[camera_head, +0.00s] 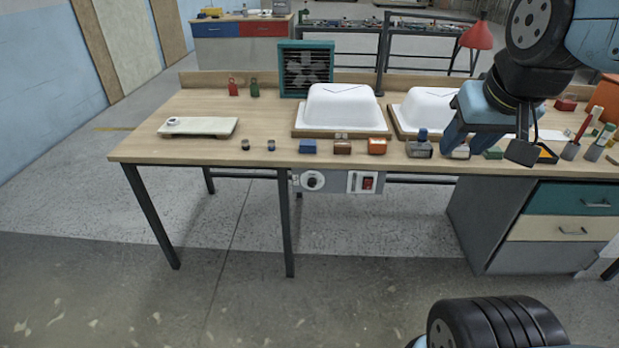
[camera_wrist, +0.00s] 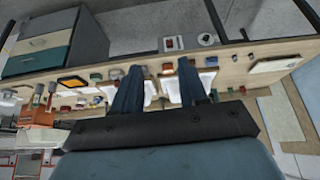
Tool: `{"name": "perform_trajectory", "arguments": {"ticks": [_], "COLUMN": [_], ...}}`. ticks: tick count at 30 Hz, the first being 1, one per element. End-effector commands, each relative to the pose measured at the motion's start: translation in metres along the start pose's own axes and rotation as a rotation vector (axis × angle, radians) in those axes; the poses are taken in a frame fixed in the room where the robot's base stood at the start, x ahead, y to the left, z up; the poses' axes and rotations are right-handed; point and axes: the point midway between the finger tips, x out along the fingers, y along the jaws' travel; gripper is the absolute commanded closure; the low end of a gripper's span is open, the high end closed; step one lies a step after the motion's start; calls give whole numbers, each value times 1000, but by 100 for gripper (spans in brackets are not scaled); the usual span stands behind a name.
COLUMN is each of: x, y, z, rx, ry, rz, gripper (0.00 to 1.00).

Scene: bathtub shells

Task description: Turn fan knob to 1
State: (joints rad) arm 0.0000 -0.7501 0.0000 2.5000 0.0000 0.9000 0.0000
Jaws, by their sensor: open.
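The fan knob (camera_head: 312,181) is a dark round knob on a light plate, on a grey control panel (camera_head: 337,181) under the bench's front edge. In the wrist view the knob (camera_wrist: 206,39) shows near the top, right of a red switch (camera_wrist: 169,43). The teal fan (camera_head: 306,68) stands at the back of the bench. My gripper (camera_head: 489,150) is above the right part of the bench, well right of the knob and apart from it. Its two blue fingers (camera_wrist: 160,82) are spread and empty in the wrist view. The knob's number marks are too small to read.
Two white tub shells (camera_head: 338,108) sit on wooden boards on the bench (camera_head: 180,148). A drawer cabinet (camera_head: 563,225) stands under the right side. The floor before the panel is clear.

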Motion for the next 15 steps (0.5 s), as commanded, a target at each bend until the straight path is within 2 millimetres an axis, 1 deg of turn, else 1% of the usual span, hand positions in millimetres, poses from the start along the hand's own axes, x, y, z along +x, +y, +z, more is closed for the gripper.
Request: {"name": "perform_trajectory", "arguments": {"ticks": [6,10,12,14,15], "x": [0,2,7,14,20], "y": [0,-2,-4,-8,-11], "z": [0,-4,-11,-20,-28], "rx": [0,1,5,11,16], "ry": [0,1,4,9,13], "rz": [0,-7,-21,-37,-51], "gripper": [56,44,37,37,37]}}
